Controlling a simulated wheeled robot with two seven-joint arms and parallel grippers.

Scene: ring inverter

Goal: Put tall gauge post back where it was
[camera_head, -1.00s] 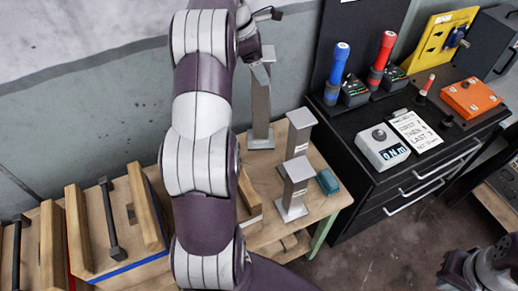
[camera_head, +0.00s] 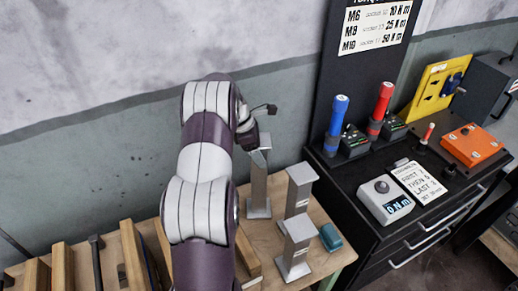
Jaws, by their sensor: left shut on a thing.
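The tall gauge post (camera_head: 259,186) is a grey metal column on a square foot, upright at the back of the small wooden table (camera_head: 325,262). My left gripper (camera_head: 263,140) is at the top of this post and shut on it; my wrist partly hides the fingers. The foot is at or very near the tabletop; I cannot tell if it touches. Two shorter grey posts stand to the right, one behind (camera_head: 299,190) and one in front (camera_head: 295,250). My right gripper is out of view.
A teal block (camera_head: 330,237) lies right of the front post. Wooden rack slats (camera_head: 62,265) are at lower left. A black cabinet (camera_head: 345,200) at right carries blue and red screwdrivers, a torque display and an orange box. My left arm hides the table's left part.

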